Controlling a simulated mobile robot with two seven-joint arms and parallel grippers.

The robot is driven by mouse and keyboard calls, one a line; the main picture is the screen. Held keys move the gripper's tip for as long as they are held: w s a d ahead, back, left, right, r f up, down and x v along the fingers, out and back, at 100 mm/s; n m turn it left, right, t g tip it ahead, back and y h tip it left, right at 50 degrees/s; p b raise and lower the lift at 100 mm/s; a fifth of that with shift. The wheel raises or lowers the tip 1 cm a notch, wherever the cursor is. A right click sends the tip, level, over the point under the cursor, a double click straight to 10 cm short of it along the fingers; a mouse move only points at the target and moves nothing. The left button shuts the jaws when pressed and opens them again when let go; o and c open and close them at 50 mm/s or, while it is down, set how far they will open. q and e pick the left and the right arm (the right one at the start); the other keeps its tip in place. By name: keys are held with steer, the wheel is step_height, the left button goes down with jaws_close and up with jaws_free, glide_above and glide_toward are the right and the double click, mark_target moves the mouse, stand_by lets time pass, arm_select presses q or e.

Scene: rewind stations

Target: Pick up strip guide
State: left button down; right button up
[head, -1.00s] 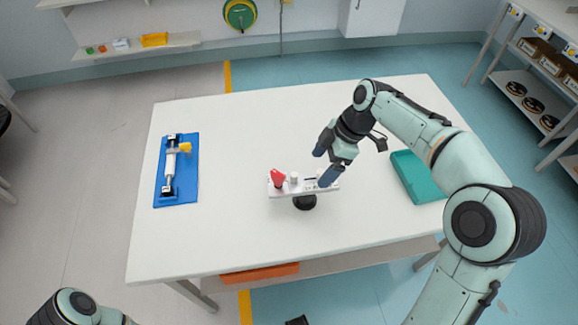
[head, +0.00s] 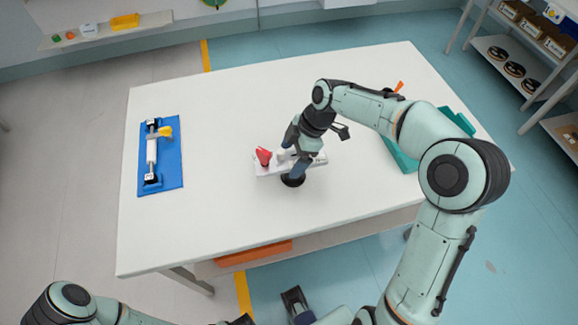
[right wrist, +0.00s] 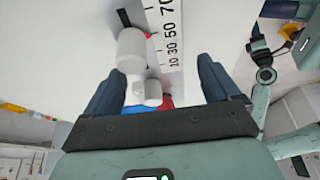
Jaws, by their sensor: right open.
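In the right wrist view the gripper (right wrist: 160,75) is open, with a white rounded piece (right wrist: 131,52) and a smaller white knob (right wrist: 147,92) between or just beyond the fingers. Contact cannot be told.
A blue base with a white roller and yellow lever (head: 165,132) lies at the table's left. A teal case (head: 403,158) lies at the right, partly behind my arm. An orange tray (head: 253,253) is under the table (head: 220,215). The table's front left is clear.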

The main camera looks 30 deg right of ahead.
steer(key=shift+x, duration=1.35)
steer(key=c, duration=1.3)
steer(key=shift+r, duration=0.1)
